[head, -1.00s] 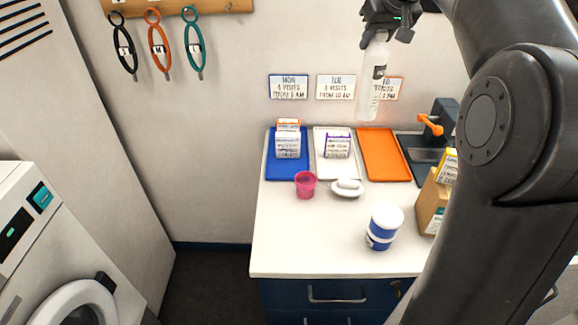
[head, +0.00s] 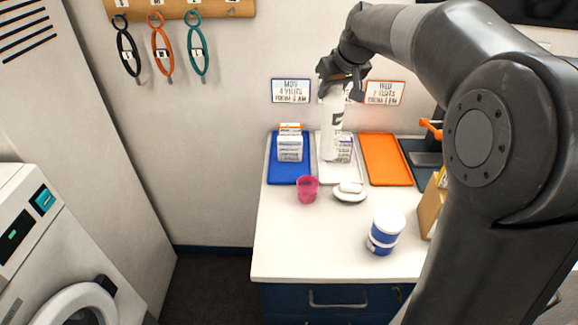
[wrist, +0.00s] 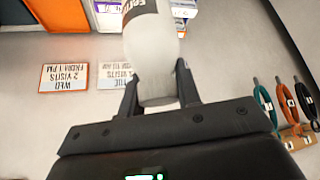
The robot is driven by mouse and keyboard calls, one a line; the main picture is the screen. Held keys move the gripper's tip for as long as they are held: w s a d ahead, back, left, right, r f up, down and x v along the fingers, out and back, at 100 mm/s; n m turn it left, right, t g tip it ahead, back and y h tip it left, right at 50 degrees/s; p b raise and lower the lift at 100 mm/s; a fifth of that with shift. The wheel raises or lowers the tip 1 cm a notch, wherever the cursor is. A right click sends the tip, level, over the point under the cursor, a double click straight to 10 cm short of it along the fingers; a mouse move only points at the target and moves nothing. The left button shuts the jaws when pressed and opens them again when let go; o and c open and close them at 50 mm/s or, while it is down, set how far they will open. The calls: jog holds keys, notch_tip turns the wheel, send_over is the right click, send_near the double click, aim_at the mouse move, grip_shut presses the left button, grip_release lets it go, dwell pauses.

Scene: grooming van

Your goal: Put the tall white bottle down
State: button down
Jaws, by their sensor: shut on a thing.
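The tall white bottle (head: 331,128) is upright in my gripper (head: 342,86), which is shut on its upper part. In the head view the bottle's lower end overlaps the white tray (head: 323,179), beside the small white-and-purple box (head: 344,149) there. I cannot tell whether its base touches the tray. In the wrist view the bottle (wrist: 150,45) sits between the two fingers of my gripper (wrist: 160,92), with a dark label partly showing.
A blue tray (head: 288,180) with boxes lies left, an empty orange tray (head: 385,160) right. A pink cup (head: 307,189), a white dish (head: 350,195) with a white item and a blue-and-white tub (head: 385,231) stand in front. The counter's front left is clear.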

jog(key=w+a+f, duration=0.3)
jog(key=a+f, duration=0.8)
jog(key=shift+w, duration=0.2)
jog(key=shift+f, duration=0.1)
jog(key=c, duration=1.1)
grip_release()
jog(key=shift+f, duration=0.1)
jog(key=shift+o, duration=0.2)
jog(key=v, duration=1.1)
jog(key=s+d+r+m+h, duration=0.1)
jog(key=s+d, duration=0.4)
jog(key=s, duration=0.5)
jog(key=s+d+m+h, duration=0.1)
jog(key=s+d, duration=0.3)
jog(key=s, duration=0.5)
jog(key=s+d+f+m, duration=0.1)
jog(key=s+d+f, duration=0.2)
jog(key=s, duration=0.4)
jog(key=s+d+f+m, duration=0.1)
jog(key=s+d+f, duration=0.1)
jog(key=s, duration=0.5)
jog(key=shift+s+d+f+m+h, duration=0.3)
jog(key=shift+d+f+m, duration=0.1)
jog(key=shift+f, duration=0.25)
